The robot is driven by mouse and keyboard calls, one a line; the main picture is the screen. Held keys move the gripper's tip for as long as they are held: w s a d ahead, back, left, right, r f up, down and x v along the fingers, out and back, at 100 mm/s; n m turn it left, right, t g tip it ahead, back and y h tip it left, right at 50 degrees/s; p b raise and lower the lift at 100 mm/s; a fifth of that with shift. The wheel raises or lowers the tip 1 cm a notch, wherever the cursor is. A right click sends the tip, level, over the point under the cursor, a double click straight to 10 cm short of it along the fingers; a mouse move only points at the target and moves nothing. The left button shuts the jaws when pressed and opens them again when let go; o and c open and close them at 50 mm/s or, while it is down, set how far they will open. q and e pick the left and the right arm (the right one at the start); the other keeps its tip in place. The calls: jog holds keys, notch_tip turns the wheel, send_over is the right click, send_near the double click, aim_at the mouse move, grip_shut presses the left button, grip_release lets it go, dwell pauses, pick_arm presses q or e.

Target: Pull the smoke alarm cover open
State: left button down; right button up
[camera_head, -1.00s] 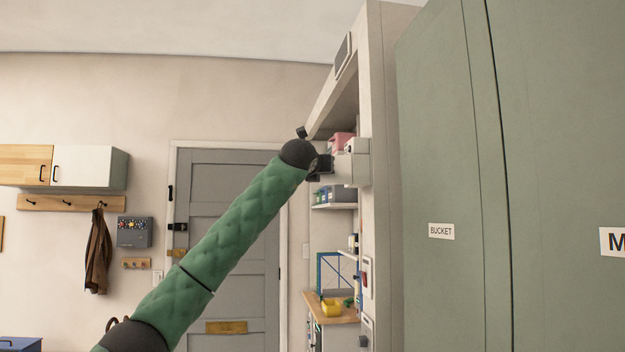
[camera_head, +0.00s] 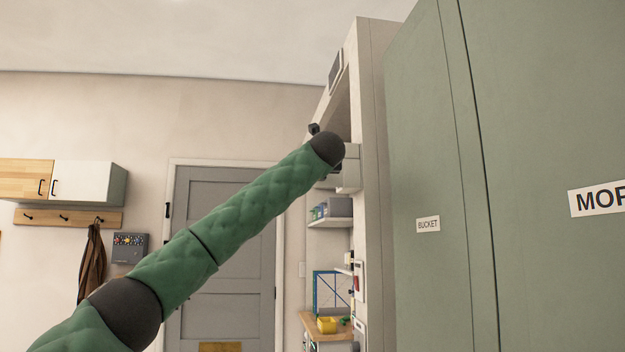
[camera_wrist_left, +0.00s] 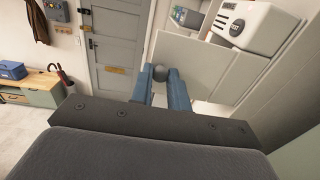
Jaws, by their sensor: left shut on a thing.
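Behind the panel's upper right is a white box (camera_wrist_left: 255,24) with a black dial and a small label. In the head view, a pale box-like part (camera_head: 350,171) shows on the wall unit just past my left arm's end. My left gripper is hidden there behind my arm. My right gripper is in neither view.
Tall green cabinets, one labelled BUCKET (camera_head: 428,224), stand close on the right. Shelves (camera_head: 331,221) and a wooden worktop with a yellow container (camera_head: 327,325) lie below the arm's end. A grey door (camera_head: 240,270) is behind. Floor shows at left in the wrist view.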

pick_arm(q)
jog(key=s+d+n+g+y+b, duration=0.1)
jog(key=s+d+n+g+y, duration=0.2)
jog(key=n+y, duration=0.4)
jog(key=shift+s+d+n+g+y, duration=0.35)
jog(key=shift+d+g+y, duration=0.55)
jog(key=shift+g+y, duration=0.6)
jog(key=c, duration=1.3)
grip_release()
jog(key=shift+c, duration=0.2)
